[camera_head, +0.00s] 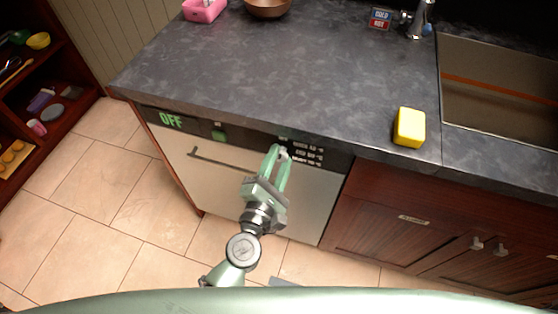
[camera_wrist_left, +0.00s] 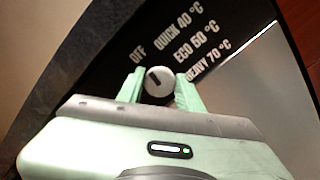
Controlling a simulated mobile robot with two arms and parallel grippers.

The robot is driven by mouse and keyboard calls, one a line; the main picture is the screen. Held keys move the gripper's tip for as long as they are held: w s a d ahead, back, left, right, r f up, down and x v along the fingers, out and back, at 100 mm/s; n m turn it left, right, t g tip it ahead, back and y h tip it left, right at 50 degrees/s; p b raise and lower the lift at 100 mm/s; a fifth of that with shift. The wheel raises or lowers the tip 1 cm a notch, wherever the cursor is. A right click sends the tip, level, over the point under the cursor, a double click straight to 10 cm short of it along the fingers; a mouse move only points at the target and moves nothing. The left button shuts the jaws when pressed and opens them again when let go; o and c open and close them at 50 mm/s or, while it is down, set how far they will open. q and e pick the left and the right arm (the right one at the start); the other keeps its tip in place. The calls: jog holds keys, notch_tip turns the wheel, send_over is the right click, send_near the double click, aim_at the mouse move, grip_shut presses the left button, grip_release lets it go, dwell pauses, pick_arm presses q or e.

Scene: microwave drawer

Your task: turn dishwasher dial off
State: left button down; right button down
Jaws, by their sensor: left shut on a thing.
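The dishwasher (camera_head: 235,180) is built in under the counter, with a pale door and a black control strip along its top. A green OFF display (camera_head: 171,121) is lit at the strip's left end. The dial (camera_wrist_left: 159,83) is a round light knob with a dark mark pointing up-left, roughly toward the OFF label (camera_wrist_left: 138,52). My left gripper (camera_head: 281,152) is at the right part of the strip. Its fingers are on either side of the dial and shut on it. My right gripper is not in view.
A green button (camera_head: 218,134) and a door handle (camera_head: 225,163) are left of my gripper. The dark counter (camera_head: 250,90) overhangs the strip, with a yellow sponge (camera_head: 409,127) near its edge. Wooden cabinets (camera_head: 400,215) stand to the right. The tiled floor is clear at left.

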pick_arm(q)
jog(key=shift+f+n, duration=0.1)
jog(key=shift+n, duration=0.6)
jog(key=c, duration=0.9)
grip_release()
jog(key=shift+c, duration=0.2)
